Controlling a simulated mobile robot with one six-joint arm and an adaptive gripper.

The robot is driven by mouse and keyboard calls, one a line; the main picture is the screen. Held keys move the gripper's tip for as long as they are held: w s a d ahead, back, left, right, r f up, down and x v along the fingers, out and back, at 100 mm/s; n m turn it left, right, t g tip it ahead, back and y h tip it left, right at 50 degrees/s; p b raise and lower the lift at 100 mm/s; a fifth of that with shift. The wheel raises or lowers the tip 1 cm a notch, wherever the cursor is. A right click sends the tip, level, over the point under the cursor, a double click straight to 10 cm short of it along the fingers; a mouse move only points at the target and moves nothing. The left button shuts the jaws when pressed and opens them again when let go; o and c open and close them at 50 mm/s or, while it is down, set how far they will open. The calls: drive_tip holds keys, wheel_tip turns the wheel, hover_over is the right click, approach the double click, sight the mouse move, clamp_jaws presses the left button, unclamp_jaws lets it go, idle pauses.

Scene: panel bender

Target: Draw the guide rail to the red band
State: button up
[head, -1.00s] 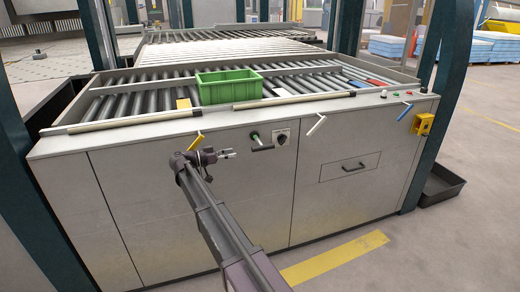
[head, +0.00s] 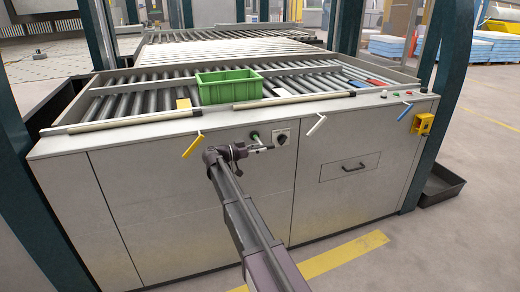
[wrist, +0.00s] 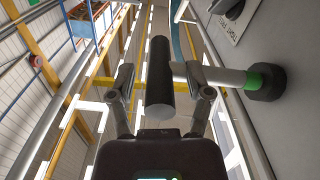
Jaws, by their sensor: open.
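Two long pale rails, one left (head: 150,117) and one right (head: 295,99), lie along the front of the rollers. A red patch (head: 377,83) lies on the rollers at right.
A green crate (head: 229,88) stands on the rollers. A black knob (head: 282,138) is right of the crank. The floor in front is clear.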

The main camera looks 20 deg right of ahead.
clamp_jaws()
idle(0.3)
drive_tip(key=s, duration=1.9)
drive_tip(key=shift+d, duration=0.35)
unclamp_jaws()
